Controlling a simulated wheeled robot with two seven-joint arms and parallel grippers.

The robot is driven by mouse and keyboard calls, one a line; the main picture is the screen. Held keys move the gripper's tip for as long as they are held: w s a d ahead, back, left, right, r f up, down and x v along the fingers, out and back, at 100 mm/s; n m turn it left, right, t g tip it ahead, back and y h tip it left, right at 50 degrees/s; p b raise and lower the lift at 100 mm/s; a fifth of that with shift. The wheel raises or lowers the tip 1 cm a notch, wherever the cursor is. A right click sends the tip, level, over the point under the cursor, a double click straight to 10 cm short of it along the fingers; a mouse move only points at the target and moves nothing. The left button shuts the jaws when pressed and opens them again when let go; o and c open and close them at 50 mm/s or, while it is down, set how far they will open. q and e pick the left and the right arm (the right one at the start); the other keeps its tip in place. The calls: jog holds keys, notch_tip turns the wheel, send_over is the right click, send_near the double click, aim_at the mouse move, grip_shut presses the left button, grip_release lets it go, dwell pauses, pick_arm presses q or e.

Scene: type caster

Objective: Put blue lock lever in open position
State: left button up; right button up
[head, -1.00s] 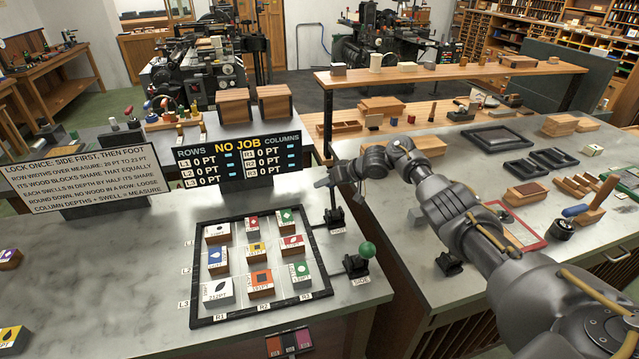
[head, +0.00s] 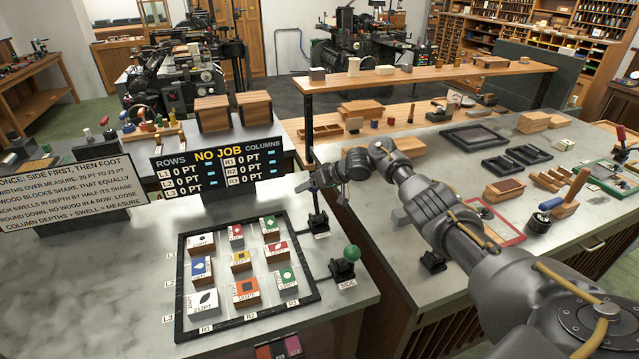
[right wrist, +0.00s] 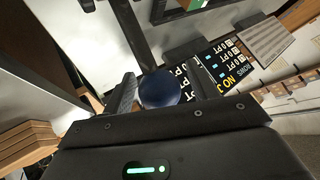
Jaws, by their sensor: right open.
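The blue lock lever's round knob (right wrist: 160,91) shows in the right wrist view, between the two fingers of my right gripper (right wrist: 162,84). In the head view the right gripper (head: 317,184) is at the top of the lever, whose black base (head: 318,224) stands at the right side of the type frame (head: 314,275). The gripper hides the blue knob there. The jaws are open around the knob; whether they touch it I cannot tell. A second lever with a green knob (head: 351,253) stands nearer, beside the SIDE label. My left gripper is not in view.
Several type blocks, one with a blue mark (head: 201,268), lie in the frame. A NO JOB board (head: 219,166) and a text sign (head: 72,195) stand behind it. My right arm reaches over the right bench (head: 420,200). The left bench is bare left of the frame.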

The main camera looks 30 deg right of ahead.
jog(key=b+v, duration=0.1)
jog(key=v, duration=0.9)
jog(key=shift+d+r, duration=0.1)
jog(key=shift+d, duration=0.05)
